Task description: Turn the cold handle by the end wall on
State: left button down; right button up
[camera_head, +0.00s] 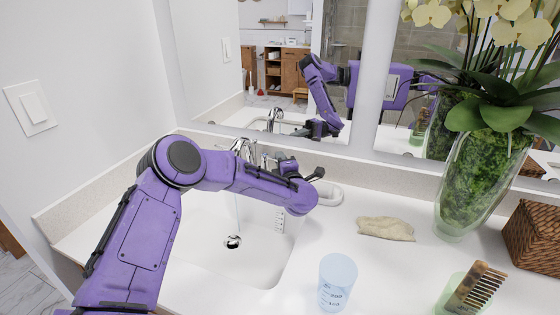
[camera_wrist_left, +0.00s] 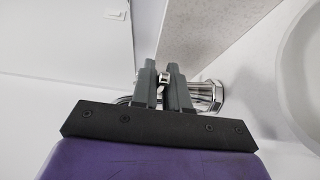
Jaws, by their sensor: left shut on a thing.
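The chrome tap (camera_head: 240,147) stands behind the white basin near the left end wall. A faint upright streak, like a thin stream of water, runs from its spout towards the drain. My left gripper (camera_head: 289,168) reaches over the basin to the right side of the tap. In the left wrist view my left gripper (camera_wrist_left: 165,82) is shut on a small chrome handle (camera_wrist_left: 164,76), whose tip shows between the fingers. The chrome base (camera_wrist_left: 208,96) shows just right of the fingers. My forearm hides part of the tap in the head view. My right gripper is not in view.
A white soap dish (camera_head: 328,194) is just right of the gripper. The mirror (camera_head: 205,60) rises behind the counter.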

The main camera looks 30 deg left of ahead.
pick_arm(q)
jog(key=s+m+t+h, duration=0.1)
jog(key=m+t+h, duration=0.1)
jog(key=shift+s+h, duration=0.1)
jog(key=shift+h, duration=0.2)
jog(key=shift+s+a+m+t+h, duration=0.1)
jog(key=shift+s+m+t+h, duration=0.2)
jog(key=shift+m+t+h, duration=0.3)
jog(key=shift+s+a+m+t+h, duration=0.1)
jog(key=shift+s+m+t+h, duration=0.25)
jog(key=shift+h, duration=0.35)
jog(key=shift+d+m, duration=0.1)
jog(key=shift+m, duration=0.15)
jog(key=c, duration=1.2)
grip_release()
jog(key=b+v, duration=0.2)
jog(key=v, duration=0.8)
jog(key=shift+s, duration=0.25)
